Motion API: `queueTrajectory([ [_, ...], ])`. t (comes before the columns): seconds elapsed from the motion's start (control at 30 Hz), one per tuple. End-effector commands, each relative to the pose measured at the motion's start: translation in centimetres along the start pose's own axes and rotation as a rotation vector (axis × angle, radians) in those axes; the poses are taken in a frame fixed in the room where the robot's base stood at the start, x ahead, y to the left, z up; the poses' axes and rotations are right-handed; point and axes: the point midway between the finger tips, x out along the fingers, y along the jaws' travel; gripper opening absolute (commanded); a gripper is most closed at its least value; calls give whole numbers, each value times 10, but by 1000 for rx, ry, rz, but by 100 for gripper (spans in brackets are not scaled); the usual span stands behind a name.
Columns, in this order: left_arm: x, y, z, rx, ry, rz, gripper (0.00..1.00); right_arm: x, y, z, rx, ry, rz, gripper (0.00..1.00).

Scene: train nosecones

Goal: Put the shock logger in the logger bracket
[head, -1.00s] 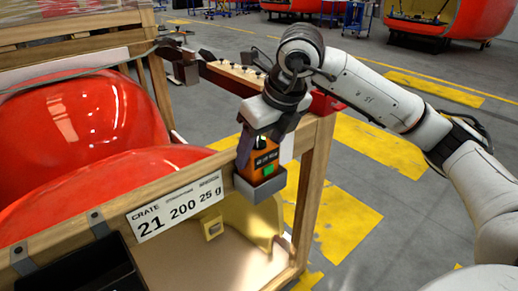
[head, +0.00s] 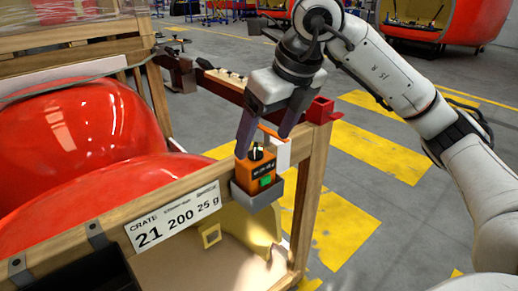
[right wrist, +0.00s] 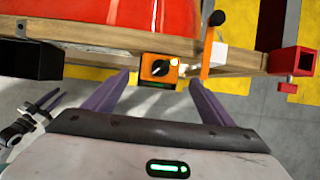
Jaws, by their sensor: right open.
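The shock logger (head: 259,172) is an orange box with a dark knob on top and a green patch on its front. It sits upright in the grey logger bracket (head: 264,197) on the front rail of the crate. In the right wrist view the logger (right wrist: 159,71) shows from above, with its knob and a lit spot. My right gripper (head: 263,145) is open above the logger, its purple fingers spread and apart from it. In the right wrist view the open fingers (right wrist: 158,80) point toward the rail.
The wooden crate holds red nosecones (head: 75,135). A label (head: 175,220) is on its front rail, left of the bracket. A black bin (head: 85,275) hangs at lower left. A red corner piece (head: 321,110) and a white piece (head: 281,153) stand close right of the logger.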

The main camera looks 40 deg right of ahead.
Motion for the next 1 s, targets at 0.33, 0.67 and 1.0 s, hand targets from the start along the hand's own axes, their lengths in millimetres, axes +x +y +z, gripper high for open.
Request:
queueTrajectory([
  [0.33,-4,1,-4,0,0,-1,29,-42,0,0,0,-1,0,77],
  [0.67,-2,1,-8,0,9,-1,29,-43,0,0,0,0,0,77],
  [1.0,-2,1,-10,-1,12,-1,29,-42,0,0,0,1,0,77],
])
